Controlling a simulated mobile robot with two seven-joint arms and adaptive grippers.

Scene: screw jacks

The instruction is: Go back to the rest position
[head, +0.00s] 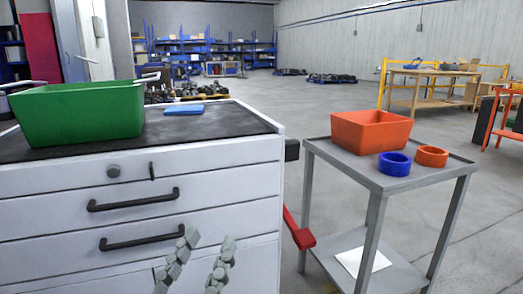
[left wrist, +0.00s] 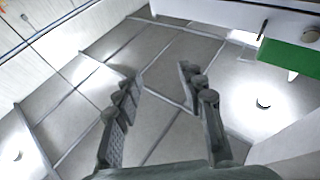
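My left gripper (head: 209,240) shows at the bottom of the head view, fingers pointing up, in front of the white drawer cabinet (head: 228,180). Its two grey jointed fingers are apart with nothing between them. The left wrist view also shows this gripper (left wrist: 160,76) open and empty. My right gripper is in neither view. No screw jack can be made out in these frames.
A green bin (head: 80,115) and a blue flat item (head: 184,109) lie on the cabinet's black top. A grey cart (head: 400,185) at right holds an orange bin (head: 370,132), a blue ring (head: 394,163) and an orange ring (head: 431,156). Open floor lies behind.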

